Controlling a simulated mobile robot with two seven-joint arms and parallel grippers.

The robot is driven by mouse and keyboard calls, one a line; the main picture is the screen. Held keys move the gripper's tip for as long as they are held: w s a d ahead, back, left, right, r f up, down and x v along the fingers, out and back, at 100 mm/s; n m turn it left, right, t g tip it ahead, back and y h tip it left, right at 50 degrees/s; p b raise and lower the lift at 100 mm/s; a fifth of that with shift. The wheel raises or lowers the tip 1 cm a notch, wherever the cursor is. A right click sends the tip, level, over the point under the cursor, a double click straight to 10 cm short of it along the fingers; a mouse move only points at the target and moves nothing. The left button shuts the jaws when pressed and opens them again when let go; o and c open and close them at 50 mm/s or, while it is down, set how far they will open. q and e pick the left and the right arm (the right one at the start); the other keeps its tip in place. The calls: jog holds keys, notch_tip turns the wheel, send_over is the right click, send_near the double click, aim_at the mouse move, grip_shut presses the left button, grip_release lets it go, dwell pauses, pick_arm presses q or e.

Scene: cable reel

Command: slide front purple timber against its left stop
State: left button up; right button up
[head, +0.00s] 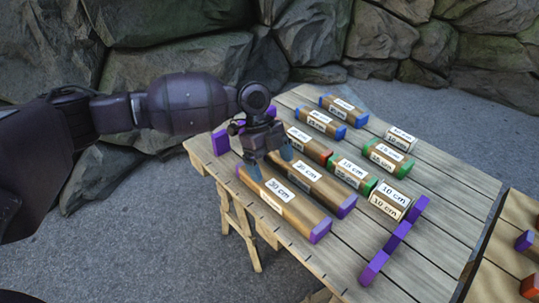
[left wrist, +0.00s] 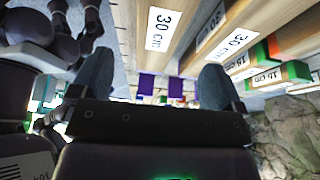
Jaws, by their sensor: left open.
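The front purple timber (head: 282,203) is a long brown bar marked 30 cm, with a purple right end. It lies nearest the table's front edge. A second purple-ended 30 cm timber (head: 318,183) lies just behind it. My left gripper (head: 269,160) points down around the left ends of these two timbers, and it hides part of them. It is open; its fingers are apart in the left wrist view (left wrist: 155,85), with purple blocks (left wrist: 147,85) showing between them. A purple stop (head: 221,143) stands at the table's left edge. I cannot tell whether a finger touches a timber.
Purple blocks (head: 397,236) stand in a row right of the timbers. Another table edge is at the right. Bare planks (head: 440,195) lie at the right.

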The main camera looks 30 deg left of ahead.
aim_at(278, 189)
pick_arm(q)
jog(key=b+x, duration=0.1)
jog(key=x, duration=0.6)
jog(key=shift+a+b, duration=0.1)
jog(key=shift+b, duration=0.25)
jog(key=shift+x, duration=0.8)
pick_arm(e)
jog(key=shift+w+a+t, duration=0.15)
jog(key=shift+w+t, duration=0.25)
jog(key=shift+w, duration=0.05)
pick_arm(q)
jog(key=c, duration=1.2)
jog(key=shift+c, duration=0.2)
